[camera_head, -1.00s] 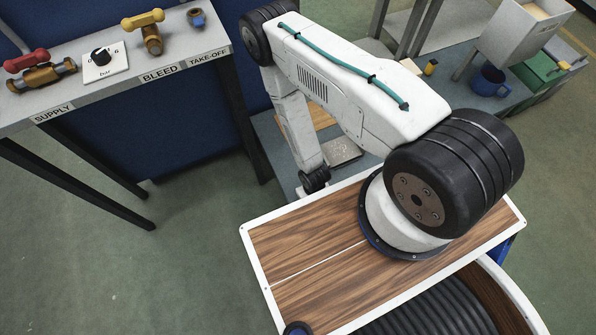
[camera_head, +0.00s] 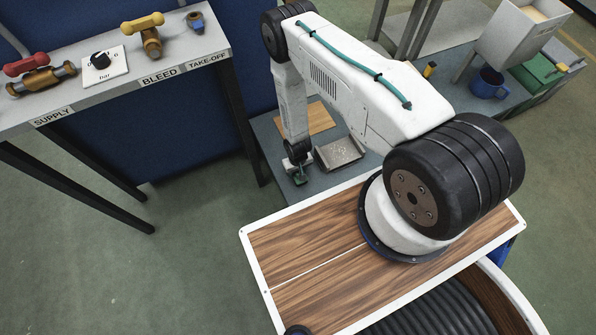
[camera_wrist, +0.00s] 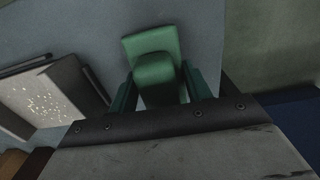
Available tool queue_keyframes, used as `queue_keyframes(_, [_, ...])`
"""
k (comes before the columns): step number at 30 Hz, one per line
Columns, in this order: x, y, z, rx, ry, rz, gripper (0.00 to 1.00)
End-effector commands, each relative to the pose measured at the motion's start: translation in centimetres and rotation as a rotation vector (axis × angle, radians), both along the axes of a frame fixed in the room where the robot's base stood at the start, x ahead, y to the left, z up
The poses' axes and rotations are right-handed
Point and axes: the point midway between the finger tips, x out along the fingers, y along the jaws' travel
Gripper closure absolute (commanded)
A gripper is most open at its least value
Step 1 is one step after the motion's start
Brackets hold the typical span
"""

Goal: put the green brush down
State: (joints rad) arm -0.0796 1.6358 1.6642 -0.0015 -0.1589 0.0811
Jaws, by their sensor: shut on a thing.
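The green brush (camera_wrist: 154,72) is between the two fingers of my gripper (camera_wrist: 162,88) in the wrist view, with its block and flat base showing. My gripper is shut on it. In the head view my gripper (camera_head: 299,167) hangs over the left part of the grey table, and a small bit of the green brush (camera_head: 299,179) shows below it. I cannot tell whether the brush touches the table top. My gripper is just left of a grey metal dustpan (camera_head: 340,152).
The dustpan (camera_wrist: 50,97) shows pale crumbs in the wrist view. A wooden board (camera_head: 312,117) lies behind it on the grey table (camera_head: 268,130). A blue mug (camera_head: 488,82) and a green box (camera_head: 537,72) stand at the right. A valve bench (camera_head: 110,85) stands at the left.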

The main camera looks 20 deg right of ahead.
Motion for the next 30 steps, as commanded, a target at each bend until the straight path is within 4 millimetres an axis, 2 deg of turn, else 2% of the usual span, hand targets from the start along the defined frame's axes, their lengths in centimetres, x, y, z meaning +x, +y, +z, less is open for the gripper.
queue_keyframes(12, [0.0, 0.0, -0.8, 0.000, -0.001, 0.000, 0.69])
queue_keyframes(13, [0.0, 0.0, -0.8, 0.000, -0.001, 0.000, 0.46])
queue_keyframes(15, [0.0, 0.0, -0.8, 0.000, -0.001, 0.000, 0.29])
queue_keyframes(25, [0.0, 0.0, -0.5, 0.000, -0.001, 0.000, 0.29])
queue_keyframes(30, [0.1, 0.0, 1.8, 0.000, -0.002, 0.000, 0.29])
